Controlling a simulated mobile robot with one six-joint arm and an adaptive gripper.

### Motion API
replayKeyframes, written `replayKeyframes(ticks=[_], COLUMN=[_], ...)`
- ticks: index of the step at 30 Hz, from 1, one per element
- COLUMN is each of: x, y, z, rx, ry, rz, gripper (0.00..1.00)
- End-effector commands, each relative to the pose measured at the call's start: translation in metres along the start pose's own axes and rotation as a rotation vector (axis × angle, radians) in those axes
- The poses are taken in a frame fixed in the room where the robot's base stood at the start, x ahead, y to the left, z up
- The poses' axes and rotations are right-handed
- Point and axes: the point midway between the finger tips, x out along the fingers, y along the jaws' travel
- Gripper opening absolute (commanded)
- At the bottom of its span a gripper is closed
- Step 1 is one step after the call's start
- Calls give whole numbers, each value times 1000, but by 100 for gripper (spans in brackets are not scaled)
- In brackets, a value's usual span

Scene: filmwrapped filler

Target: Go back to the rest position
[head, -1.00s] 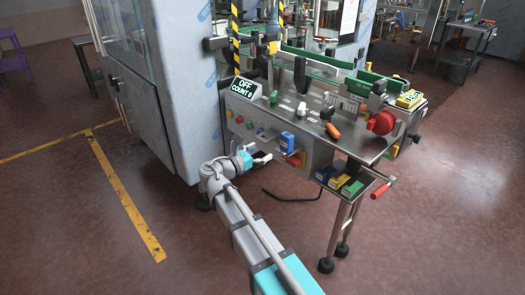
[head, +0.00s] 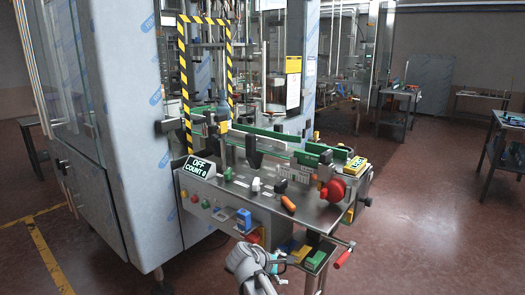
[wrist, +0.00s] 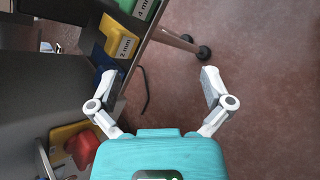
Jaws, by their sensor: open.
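My gripper (wrist: 162,88) is open and empty in the wrist view, its two fingers spread over the floor beside the bench. In the head view my gripper (head: 276,260) shows at the bottom centre, in front of the bench's front panel and left of the coloured blocks under its edge. The fingertips are small and partly hidden there. The steel bench (head: 262,206) carries a display (head: 199,167) reading OFF and COUNT 0.
A red round knob (head: 332,192) and a red-handled crank (head: 343,259) stick out at the bench's right. A yellow block (wrist: 120,44) sits near my left finger in the wrist view. A tall machine cabinet (head: 122,120) stands at left.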

Motion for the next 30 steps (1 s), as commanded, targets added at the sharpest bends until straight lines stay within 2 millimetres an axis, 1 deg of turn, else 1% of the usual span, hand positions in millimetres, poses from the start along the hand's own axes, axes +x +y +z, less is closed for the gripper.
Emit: replayKeyframes(ticks=[1,6,12,15,18,24,30], x=[12,39,58,63,64,64,61], y=[-13,-49,-89,-106,-119,-136,-148], z=[11,33,54,62,68,77,84], rx=[78,347,666,818,937,1112,1251], ry=[22,86,130,140,142,138,127], rz=[-56,-247,-482,-596,-692,-837,-960], gripper=[100,100,100,100,100,100,100])
